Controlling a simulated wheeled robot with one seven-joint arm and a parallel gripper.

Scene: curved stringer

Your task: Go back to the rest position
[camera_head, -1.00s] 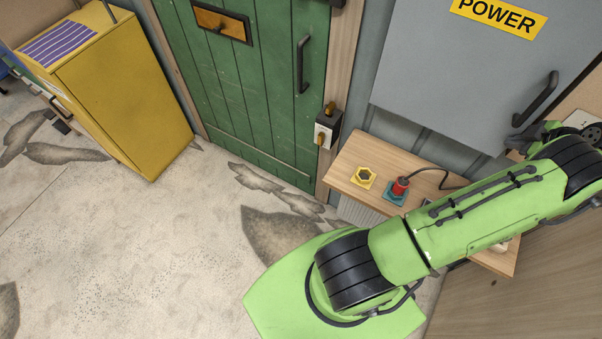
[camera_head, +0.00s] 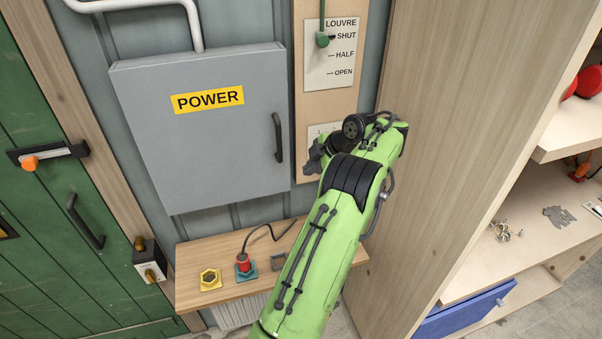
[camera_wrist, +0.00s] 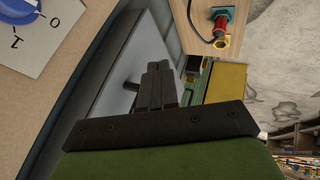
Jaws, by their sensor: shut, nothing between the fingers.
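My forearm hides part of the wooden shelf (camera_head: 222,292).
The shelf bears a yellow socket (camera_head: 210,280) and a red plug (camera_head: 243,263) in a teal socket. A louvre panel (camera_head: 330,55) is above my wrist. A tall wooden side panel (camera_head: 440,130) stands close on the right. A green door (camera_head: 50,220) is at left.

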